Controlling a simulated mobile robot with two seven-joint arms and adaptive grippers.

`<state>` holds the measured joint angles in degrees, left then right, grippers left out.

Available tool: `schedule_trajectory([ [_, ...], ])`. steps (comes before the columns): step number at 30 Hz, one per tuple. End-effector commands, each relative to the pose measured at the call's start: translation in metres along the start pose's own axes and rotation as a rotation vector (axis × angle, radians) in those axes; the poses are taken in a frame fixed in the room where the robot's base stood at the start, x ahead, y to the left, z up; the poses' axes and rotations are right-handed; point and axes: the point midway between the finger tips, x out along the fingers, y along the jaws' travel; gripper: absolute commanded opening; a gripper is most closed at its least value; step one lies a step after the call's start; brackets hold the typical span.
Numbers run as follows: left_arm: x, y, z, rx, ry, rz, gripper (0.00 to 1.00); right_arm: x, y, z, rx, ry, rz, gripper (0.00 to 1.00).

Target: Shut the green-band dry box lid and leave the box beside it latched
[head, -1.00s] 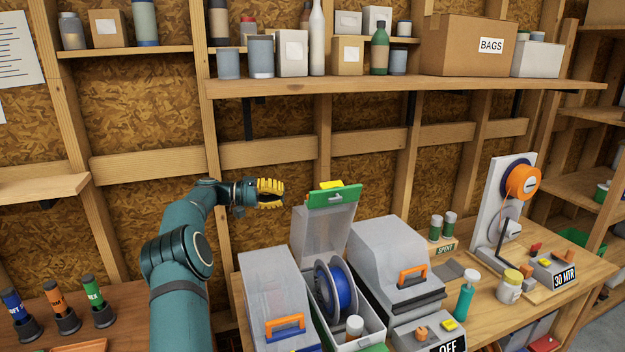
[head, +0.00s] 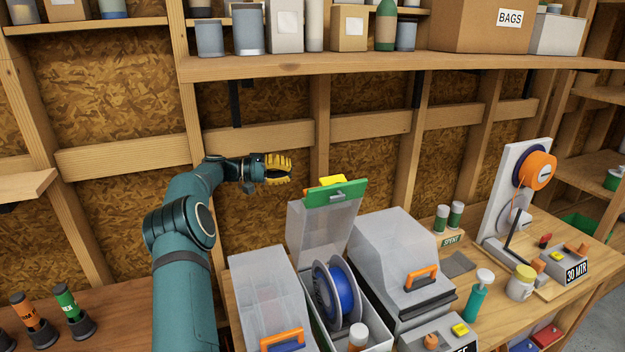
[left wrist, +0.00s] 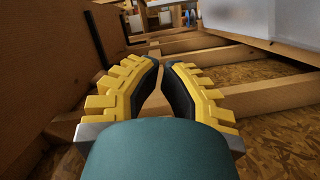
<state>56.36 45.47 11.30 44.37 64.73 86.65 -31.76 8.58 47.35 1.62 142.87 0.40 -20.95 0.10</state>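The green-band dry box (head: 384,336) stands on the bench with its clear lid (head: 322,225) raised. The lid's green band (head: 335,193) is at the top edge, with a yellow piece on it. A blue spool (head: 340,290) shows inside. A shut clear box with an orange latch handle (head: 283,340) stands to its left. A shut grey box with an orange latch handle (head: 421,277) stands to its right. My left gripper (head: 291,170) is left of the raised lid's top, apparently apart from it. Its yellow fingers (left wrist: 161,64) are partly open with nothing between them. My right gripper is out of view.
A shelf (head: 400,66) with cartons and bottles runs above the bench. A teal bottle (head: 477,298), a white jar (head: 521,283) and a spool stand (head: 515,190) are at right. In the left wrist view, a pale panel (left wrist: 250,15) is at upper right.

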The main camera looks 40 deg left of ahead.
Motion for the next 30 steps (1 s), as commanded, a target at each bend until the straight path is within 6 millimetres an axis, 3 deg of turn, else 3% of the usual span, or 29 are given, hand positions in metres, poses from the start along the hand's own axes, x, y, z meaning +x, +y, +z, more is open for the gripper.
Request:
schedule_trajectory([
  [9,0.065,0.002,0.000,-0.001,-0.002,0.001,0.00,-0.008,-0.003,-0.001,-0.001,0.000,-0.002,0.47],
  [21,0.069,0.001,0.032,-0.001,0.000,0.000,0.00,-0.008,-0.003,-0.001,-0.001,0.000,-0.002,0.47],
  [30,0.070,0.000,0.039,0.000,0.001,-0.001,0.00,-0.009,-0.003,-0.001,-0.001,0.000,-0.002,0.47],
])
